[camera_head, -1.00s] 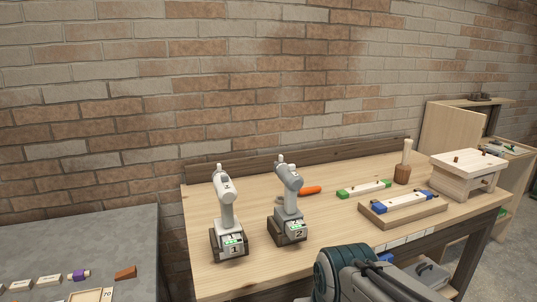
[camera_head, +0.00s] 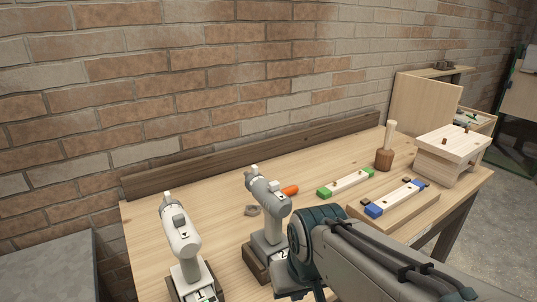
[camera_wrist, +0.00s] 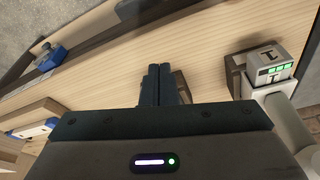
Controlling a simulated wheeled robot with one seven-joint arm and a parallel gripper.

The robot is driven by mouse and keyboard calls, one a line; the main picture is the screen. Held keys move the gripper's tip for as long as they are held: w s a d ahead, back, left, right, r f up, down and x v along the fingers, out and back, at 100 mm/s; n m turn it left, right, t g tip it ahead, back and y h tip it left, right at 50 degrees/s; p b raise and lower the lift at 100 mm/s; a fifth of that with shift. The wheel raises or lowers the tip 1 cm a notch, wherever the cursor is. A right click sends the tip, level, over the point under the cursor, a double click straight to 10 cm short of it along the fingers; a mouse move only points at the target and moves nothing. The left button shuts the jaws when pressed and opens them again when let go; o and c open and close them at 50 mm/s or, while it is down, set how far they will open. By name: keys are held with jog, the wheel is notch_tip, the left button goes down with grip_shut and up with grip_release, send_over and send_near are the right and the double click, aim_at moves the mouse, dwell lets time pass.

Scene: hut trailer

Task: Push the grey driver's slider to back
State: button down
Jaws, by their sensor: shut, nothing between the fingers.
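The grey driver (camera_head: 266,205) stands upright on the bench in its dark base, marked 2; my arm covers part of its lower right side. My gripper (camera_wrist: 161,72) is shut and empty, pointing over the bench. A brown base edge (camera_wrist: 184,85) shows partly behind its fingers. In the head view my wrist is just right of the grey driver, and the fingertips are hidden.
A green-ended block (camera_head: 346,183), a blue-ended block (camera_head: 396,197), a mallet (camera_head: 386,150) and a wooden box (camera_head: 450,152) are to the right. The bench left of the drivers is clear.

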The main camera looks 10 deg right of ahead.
jog(key=shift+a, duration=0.1)
jog(key=w+r+n+y+p, duration=0.1)
jog(key=w+r+n+p, duration=0.2)
jog(key=w+r, duration=1.7)
notch_tip(320, 180, up, 4)
jog(key=shift+w+f+n+t+p, duration=0.15)
jog(key=shift+n+t+p, duration=0.2)
jog(key=shift+p, duration=0.65)
jog(key=shift+a, duration=0.1)
